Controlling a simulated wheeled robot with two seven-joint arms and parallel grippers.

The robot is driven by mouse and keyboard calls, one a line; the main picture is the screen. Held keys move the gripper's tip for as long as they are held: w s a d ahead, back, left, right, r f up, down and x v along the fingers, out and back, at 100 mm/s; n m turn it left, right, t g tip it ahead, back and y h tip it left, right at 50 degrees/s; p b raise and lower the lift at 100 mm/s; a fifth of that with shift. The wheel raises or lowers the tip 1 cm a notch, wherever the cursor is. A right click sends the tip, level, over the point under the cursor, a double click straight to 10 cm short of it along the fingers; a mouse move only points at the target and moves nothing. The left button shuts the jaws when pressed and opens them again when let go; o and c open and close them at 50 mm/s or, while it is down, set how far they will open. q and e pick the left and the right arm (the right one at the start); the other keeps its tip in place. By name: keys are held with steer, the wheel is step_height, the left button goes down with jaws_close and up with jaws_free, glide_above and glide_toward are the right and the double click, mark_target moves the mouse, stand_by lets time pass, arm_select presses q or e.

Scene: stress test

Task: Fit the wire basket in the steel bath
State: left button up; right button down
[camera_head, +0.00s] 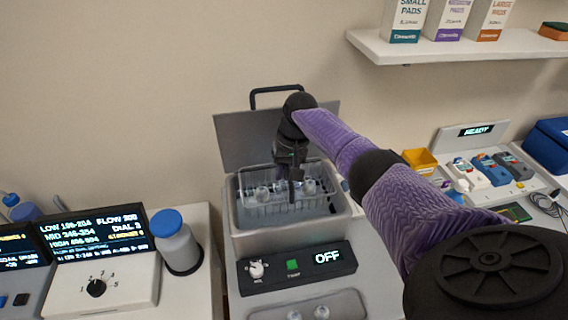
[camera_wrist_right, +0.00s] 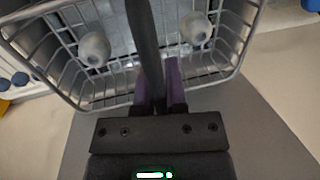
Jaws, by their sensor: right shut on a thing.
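The steel bath (camera_head: 240,222) stands on the counter with its grey lid (camera_head: 240,140) raised behind it. The wire basket (camera_head: 255,207) is at the bath's opening, its rim around or slightly above the bath's rim; I cannot tell whether it rests on anything. My right gripper (camera_head: 292,180) points down over the basket's middle, shut on its dark upright handle. In the right wrist view, the purple fingers of the gripper (camera_wrist_right: 159,88) close around the handle, above the basket's wire rim (camera_wrist_right: 60,90). Two pale rounded pieces (camera_wrist_right: 95,49) sit inside the basket. My left gripper is out of view.
The bath's control panel (camera_head: 297,268) reads OFF. A blue-capped bottle (camera_head: 176,246) and a dial box (camera_head: 105,285) with displays stand to the left. A yellow bin (camera_head: 420,161) and several small devices stand to the right. A shelf (camera_head: 450,47) with boxes hangs above right.

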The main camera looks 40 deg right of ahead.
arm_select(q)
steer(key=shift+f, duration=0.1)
arm_select(e)
steer(key=shift+f, duration=0.25)
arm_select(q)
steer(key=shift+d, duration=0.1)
arm_select(e)
steer(key=shift+f, duration=0.1)
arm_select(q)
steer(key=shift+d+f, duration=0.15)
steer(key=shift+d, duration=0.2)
arm_select(e)
steer(key=shift+f, duration=0.25)
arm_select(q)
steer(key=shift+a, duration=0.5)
arm_select(e)
steer(key=shift+f, duration=0.1)
arm_select(q)
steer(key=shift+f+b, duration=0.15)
steer(key=shift+b, duration=0.2)
arm_select(e)
steer(key=shift+f, duration=0.2)
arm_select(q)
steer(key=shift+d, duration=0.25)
arm_select(e)
steer(key=shift+f, duration=0.1)
